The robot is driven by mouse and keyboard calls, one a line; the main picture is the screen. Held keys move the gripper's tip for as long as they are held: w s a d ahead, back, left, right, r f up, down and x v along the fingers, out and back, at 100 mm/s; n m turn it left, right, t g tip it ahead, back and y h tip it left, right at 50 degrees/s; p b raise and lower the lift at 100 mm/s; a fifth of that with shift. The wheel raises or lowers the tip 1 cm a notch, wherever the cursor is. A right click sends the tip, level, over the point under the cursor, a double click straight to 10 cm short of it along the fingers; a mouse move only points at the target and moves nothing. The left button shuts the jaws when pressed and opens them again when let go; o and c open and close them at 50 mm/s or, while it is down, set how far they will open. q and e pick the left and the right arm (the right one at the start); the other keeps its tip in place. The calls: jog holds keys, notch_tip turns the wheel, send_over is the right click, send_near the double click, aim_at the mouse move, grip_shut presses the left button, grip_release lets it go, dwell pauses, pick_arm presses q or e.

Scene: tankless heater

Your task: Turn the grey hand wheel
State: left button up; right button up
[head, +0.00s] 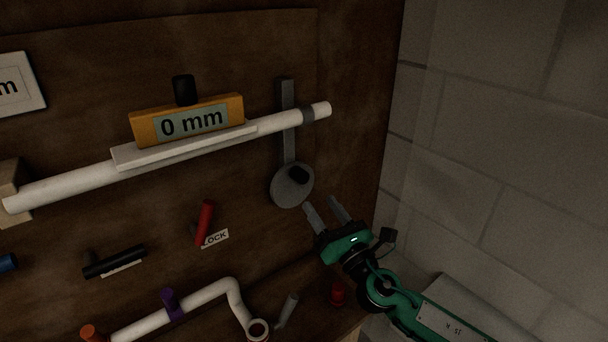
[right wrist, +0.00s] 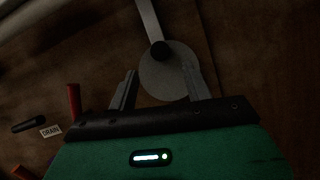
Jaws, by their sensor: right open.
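My right gripper (head: 320,208) is open and empty, just below and right of the wheel. In the right wrist view its fingers (right wrist: 160,82) are spread, one on each side of the wheel's lower part. I cannot tell whether they touch it. My left gripper is not in view.
A white pipe (head: 80,182) carries an orange gauge (head: 187,120) reading "0 mm". A red lever (head: 205,223) with a LOCK label and a black handle (head: 114,262) are on the brown panel. A bent white pipe (head: 205,293) runs below. A block wall (head: 500,130) stands at right.

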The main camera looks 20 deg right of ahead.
aim_at(304, 180)
jog(key=p+x, duration=0.2)
jog(key=x, duration=0.5)
jog(key=shift+w+r, duration=0.1)
jog(key=shift+r, duration=0.05)
jog(key=shift+w+a+r, duration=0.15)
jog(key=shift+w, duration=0.45)
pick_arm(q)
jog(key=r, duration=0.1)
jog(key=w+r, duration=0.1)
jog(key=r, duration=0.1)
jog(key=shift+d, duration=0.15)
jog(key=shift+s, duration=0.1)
pick_arm(e)
jog(key=shift+c, duration=0.2)
jog(key=c, duration=0.9)
